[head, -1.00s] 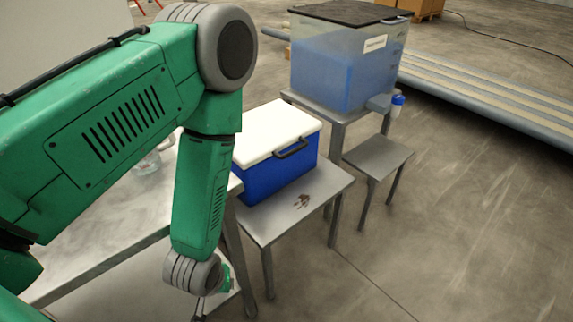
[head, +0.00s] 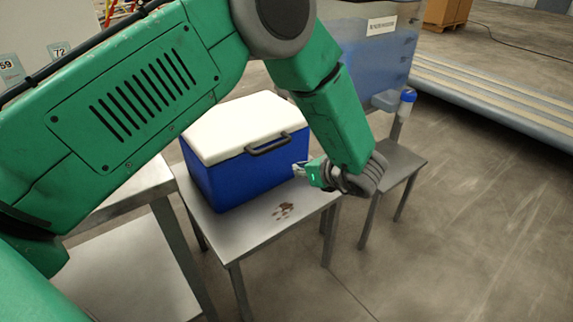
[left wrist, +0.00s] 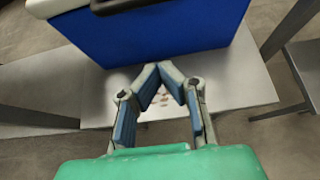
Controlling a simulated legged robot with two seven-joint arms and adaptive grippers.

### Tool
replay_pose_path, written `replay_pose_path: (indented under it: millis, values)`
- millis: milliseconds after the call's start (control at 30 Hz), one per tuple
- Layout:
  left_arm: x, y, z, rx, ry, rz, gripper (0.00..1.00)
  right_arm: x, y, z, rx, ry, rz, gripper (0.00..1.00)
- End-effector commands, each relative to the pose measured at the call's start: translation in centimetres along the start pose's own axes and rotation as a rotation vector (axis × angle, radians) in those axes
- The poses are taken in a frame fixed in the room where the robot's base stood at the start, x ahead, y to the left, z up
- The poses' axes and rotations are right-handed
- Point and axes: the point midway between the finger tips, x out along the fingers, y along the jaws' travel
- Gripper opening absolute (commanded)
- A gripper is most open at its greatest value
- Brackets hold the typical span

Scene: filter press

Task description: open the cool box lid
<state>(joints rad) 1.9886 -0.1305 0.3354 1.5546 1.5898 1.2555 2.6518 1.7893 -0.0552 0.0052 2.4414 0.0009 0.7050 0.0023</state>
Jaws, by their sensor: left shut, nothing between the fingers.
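The cool box (head: 235,176) has a blue body and a white lid (head: 240,125), which is down on the body. A dark handle (head: 268,146) sits at the lid's front edge. The box stands on a grey metal table (head: 262,226). My left gripper (head: 297,169) is at the right of the box's front, a little below the handle's height. In the left wrist view its fingertips (left wrist: 172,70) are together with nothing between them, and the blue box front (left wrist: 165,35) is just beyond. The handle (left wrist: 118,5) is cut off at that view's top. My right gripper is not seen.
A tank of blue liquid (head: 352,55) stands behind, partly hidden by my left arm. A blue-capped bottle (head: 407,102) is beside it, above a low grey stool (head: 398,163). Another table (head: 125,190) is at the left. Open floor lies at the right.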

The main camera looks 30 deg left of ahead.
Motion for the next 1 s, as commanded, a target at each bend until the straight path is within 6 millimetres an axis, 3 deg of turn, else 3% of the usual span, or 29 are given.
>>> replay_pose_path:
  millis: [500,700,1000]
  values:
    - [10.0,0.1,0.1,0.002,-0.001,0.0,0.0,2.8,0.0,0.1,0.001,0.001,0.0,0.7]
    - [8.5,0.0,3.0,0.004,-0.002,-0.002,0.0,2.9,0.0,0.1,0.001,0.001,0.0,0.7]
    - [8.2,0.1,3.8,0.006,0.0,-0.001,0.0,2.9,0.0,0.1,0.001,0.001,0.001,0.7]
